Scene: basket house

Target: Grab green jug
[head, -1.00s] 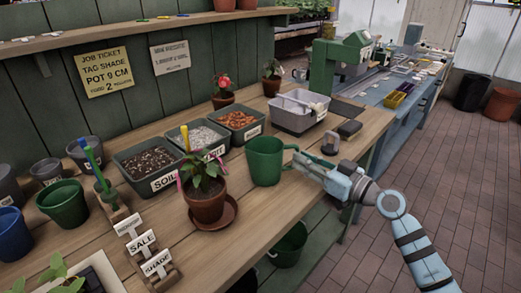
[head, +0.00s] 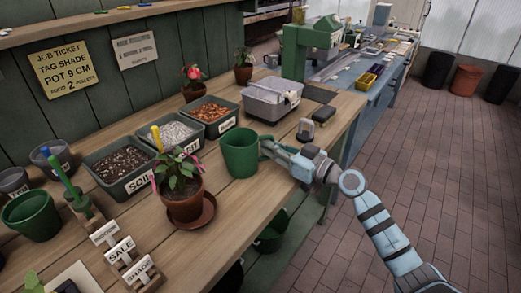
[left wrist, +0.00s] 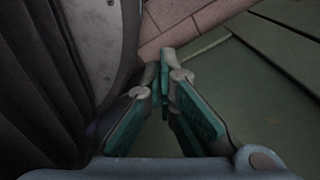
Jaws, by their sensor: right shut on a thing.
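The green jug (head: 239,153) stands upright on the wooden bench in the head view, right of the potted pink-flowered plant. My right gripper (head: 265,147) reaches in from the right and is shut on the jug's handle side. The fingers mostly hide the handle. The jug appears to rest on the bench. My left gripper is out of the head view; in the left wrist view its fingers (left wrist: 165,72) meet at the tips, with nothing visible between them.
The plant pot (head: 183,206) is close to the jug's left. Soil (head: 120,166), grit and bark trays and a grey tub (head: 270,101) stand behind. A dark-based weight-like object (head: 305,131) is behind my right gripper. The bench's front edge is below my right arm.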

